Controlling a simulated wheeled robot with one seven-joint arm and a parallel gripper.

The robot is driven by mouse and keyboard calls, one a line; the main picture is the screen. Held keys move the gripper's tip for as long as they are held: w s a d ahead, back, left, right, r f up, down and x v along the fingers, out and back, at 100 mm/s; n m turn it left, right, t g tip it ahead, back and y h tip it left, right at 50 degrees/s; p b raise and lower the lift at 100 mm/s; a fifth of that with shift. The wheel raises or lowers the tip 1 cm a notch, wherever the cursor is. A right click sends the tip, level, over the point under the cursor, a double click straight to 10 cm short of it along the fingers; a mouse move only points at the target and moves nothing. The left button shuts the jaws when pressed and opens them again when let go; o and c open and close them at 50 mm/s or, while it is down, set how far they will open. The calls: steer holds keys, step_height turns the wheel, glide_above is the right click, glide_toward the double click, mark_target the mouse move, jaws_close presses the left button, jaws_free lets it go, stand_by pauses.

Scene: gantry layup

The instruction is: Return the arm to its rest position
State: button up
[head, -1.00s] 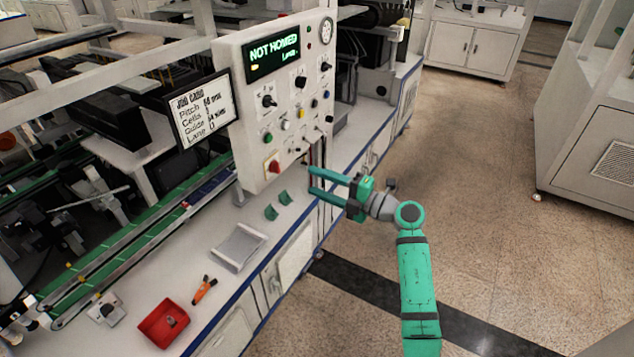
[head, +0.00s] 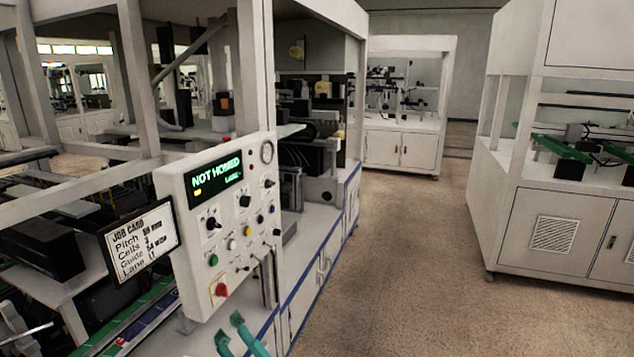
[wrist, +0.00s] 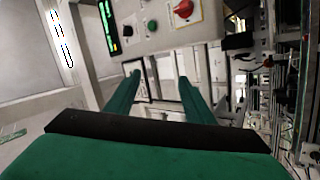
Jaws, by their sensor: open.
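My gripper (head: 237,335) shows only by its green fingers at the bottom edge of the head view, below the control panel. The rest of my arm is out of that view. In the wrist view my gripper (wrist: 158,85) has its two green fingers spread apart with nothing between them. The white control panel (head: 208,282) stands upright, with a lit display (head: 217,178) reading "NOT HOMED", knobs, buttons and a red knob (head: 221,290). The panel also shows at the top of the wrist view (wrist: 160,35), ahead of the fingers and apart from them.
A job card (head: 141,241) hangs left of the panel. The white bench (head: 305,262) with a blue edge runs back along the machine frame. White cabinets (head: 545,235) stand at the right, another (head: 400,149) at the back. The speckled floor (head: 400,270) between them is clear.

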steer(key=s+d+f+m+h, duration=0.5)
steer(key=s+m+h, duration=0.1)
steer(key=s, duration=0.7)
steer(key=s+d+f+m+h, duration=0.5)
steer(key=s+m, duration=0.4)
steer(key=s, duration=0.5)
steer(key=s+d+f+m+h, duration=0.6)
steer(key=s+d+m+h, duration=0.1)
steer(key=s, duration=0.7)
steer(key=shift+s+d+m+t+h, duration=0.2)
steer(key=shift+m+t+h, duration=0.25)
steer(key=shift+h, duration=0.65)
steer(key=shift+f, duration=0.1)
